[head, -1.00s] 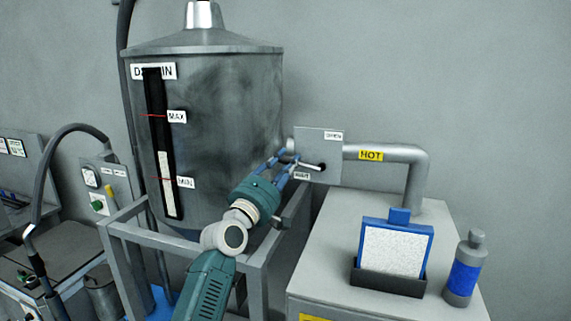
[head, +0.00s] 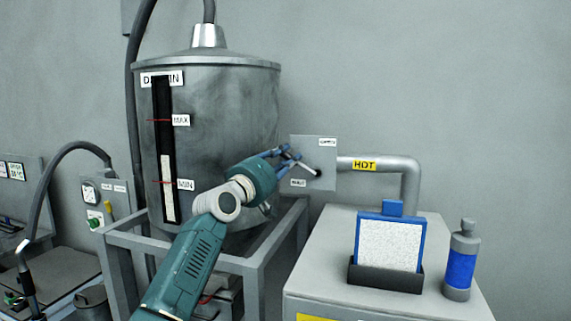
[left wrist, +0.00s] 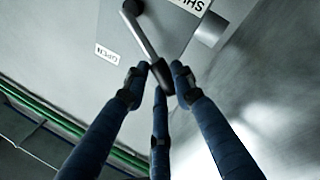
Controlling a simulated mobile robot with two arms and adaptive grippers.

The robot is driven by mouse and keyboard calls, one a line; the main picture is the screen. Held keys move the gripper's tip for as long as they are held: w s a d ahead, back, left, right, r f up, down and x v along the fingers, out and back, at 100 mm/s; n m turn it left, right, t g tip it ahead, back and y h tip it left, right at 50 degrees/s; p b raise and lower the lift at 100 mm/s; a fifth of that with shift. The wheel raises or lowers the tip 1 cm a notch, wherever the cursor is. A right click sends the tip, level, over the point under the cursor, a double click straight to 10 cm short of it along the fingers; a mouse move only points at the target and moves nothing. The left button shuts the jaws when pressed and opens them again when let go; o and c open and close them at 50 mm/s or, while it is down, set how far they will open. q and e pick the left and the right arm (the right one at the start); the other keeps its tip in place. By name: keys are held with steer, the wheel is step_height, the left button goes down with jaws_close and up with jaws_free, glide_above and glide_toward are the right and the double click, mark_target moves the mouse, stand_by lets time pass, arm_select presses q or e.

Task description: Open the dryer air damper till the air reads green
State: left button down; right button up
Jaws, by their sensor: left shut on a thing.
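The damper plate (head: 327,158) is a square grey panel on the pipe between the drum and the wall pipe. Its OPEN label (head: 327,142) is at the upper right and its SHUT label (head: 298,182) at the lower left. The damper lever (head: 308,167) points up and left from its pivot. My left gripper (head: 291,153) is shut on the lever's end. In the left wrist view, the fingers close around the dark lever knob (left wrist: 160,75); the OPEN label (left wrist: 107,52) is left of the lever. I see no clear green air reading. My right gripper is not in view.
The metal drum (head: 235,110) with a level strip stands left of the plate, on a grey frame (head: 235,263). The pipe marked HOT (head: 390,165) runs right. A blue-framed filter (head: 390,245) and a bottle (head: 461,262) stand on the cabinet. A dial panel (head: 105,205) is at left.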

arm_select(q)
steer(key=c, duration=1.4)
jaws_free()
steer(key=shift+f, duration=0.1)
steer(key=v, duration=1.2)
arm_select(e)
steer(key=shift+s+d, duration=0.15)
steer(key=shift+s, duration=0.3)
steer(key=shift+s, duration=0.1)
